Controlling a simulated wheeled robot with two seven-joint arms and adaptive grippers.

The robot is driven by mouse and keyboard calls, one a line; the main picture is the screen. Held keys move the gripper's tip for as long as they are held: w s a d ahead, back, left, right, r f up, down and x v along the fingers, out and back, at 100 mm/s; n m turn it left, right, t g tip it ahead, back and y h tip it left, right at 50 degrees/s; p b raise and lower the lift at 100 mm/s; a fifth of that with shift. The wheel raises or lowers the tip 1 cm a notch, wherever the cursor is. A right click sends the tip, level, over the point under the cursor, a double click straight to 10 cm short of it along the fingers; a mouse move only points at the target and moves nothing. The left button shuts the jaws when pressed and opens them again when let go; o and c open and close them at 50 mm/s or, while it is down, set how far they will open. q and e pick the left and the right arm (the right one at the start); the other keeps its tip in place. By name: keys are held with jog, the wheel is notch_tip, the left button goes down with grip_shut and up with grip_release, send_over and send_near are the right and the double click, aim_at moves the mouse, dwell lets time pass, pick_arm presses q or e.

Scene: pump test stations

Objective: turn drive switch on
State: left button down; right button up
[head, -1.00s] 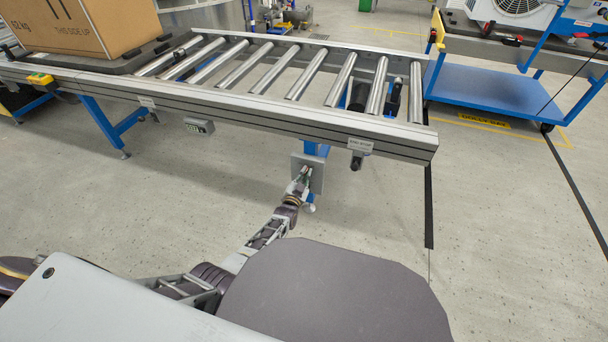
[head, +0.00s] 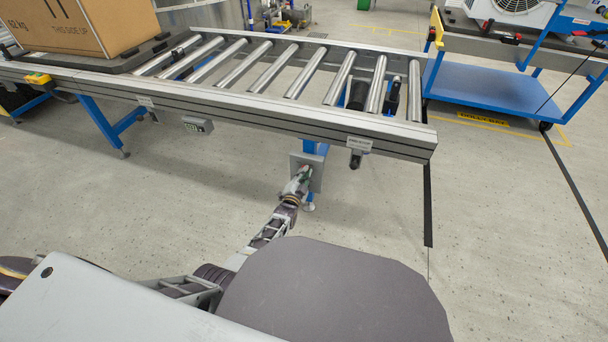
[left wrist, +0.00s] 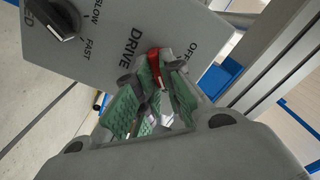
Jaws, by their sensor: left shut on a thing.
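The drive switch (left wrist: 156,58) has a red handle and sits on a grey panel (left wrist: 110,35) marked DRIVE, with OFF beside it, in the left wrist view. My left gripper (left wrist: 158,85) is shut on the switch handle, its green pads on both sides. Part of the switch is hidden by the fingers. In the head view the panel (head: 317,172) hangs below the roller conveyor on a blue leg, and my left gripper (head: 304,174) is at its face. My right gripper is not in view.
A black speed knob (left wrist: 55,18) marked SLOW and FAST is on the same panel. The roller conveyor (head: 230,103) runs above, carrying a cardboard box (head: 85,25). A blue cart (head: 490,90) stands at the right.

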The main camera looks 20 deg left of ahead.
pick_arm(q)
jog(key=c, duration=1.5)
grip_release()
jog(key=shift+c, duration=0.2)
jog(key=shift+s, duration=0.15)
jog(key=s, duration=1.1)
jog(key=shift+s+a, duration=0.2)
jog(key=shift+s, duration=0.15)
